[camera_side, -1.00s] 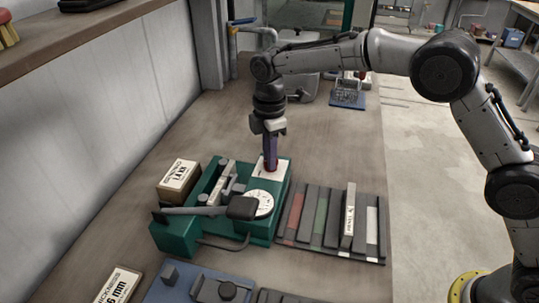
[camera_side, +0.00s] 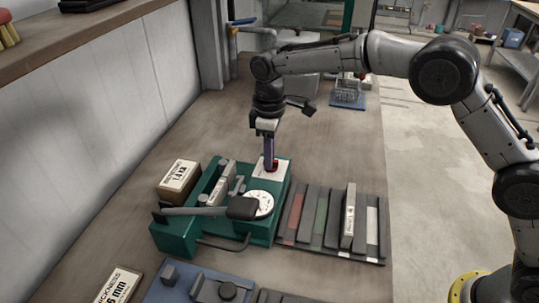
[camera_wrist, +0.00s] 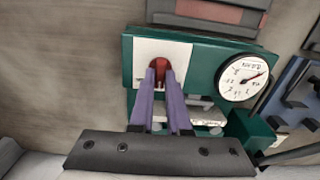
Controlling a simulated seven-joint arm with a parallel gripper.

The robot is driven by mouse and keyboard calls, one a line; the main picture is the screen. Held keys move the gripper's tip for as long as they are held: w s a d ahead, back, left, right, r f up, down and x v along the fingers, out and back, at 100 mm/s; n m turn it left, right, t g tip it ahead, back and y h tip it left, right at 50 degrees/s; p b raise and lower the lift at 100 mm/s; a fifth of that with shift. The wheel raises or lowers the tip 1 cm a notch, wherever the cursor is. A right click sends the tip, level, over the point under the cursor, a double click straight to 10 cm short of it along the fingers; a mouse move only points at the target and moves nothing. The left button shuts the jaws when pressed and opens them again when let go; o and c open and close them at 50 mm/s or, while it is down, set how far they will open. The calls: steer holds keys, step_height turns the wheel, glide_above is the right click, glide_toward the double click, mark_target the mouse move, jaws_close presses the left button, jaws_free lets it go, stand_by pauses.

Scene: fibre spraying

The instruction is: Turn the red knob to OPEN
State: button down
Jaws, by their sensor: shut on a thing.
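The red knob (camera_side: 274,169) is on a white plate (camera_side: 282,177) on top of the green machine (camera_side: 177,235). In the wrist view the knob (camera_wrist: 159,65) shows between the tips of my two purple fingers, at the upper middle of the green body (camera_wrist: 205,56). My gripper (camera_side: 269,167) points down and is shut on the knob; it also shows in the wrist view (camera_wrist: 160,76). The fingers hide part of the knob and the plate. No OPEN mark can be read, so I cannot tell the knob's setting.
A white dial gauge (camera_side: 260,204) and a grey-headed lever (camera_side: 243,208) are on the machine. A labelled box (camera_side: 178,178) stands left of it. A rack of dark strips (camera_side: 325,220) lies to the right.

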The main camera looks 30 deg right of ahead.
steer(key=m, duration=0.4)
steer(key=shift+w+r, duration=0.1)
steer(key=shift+d+m, duration=0.1)
steer(key=shift+m, duration=2)
steer(key=c, duration=0.9)
jaws_free()
step_height(320, 180, up, 14)
steer(key=shift+f, duration=0.15)
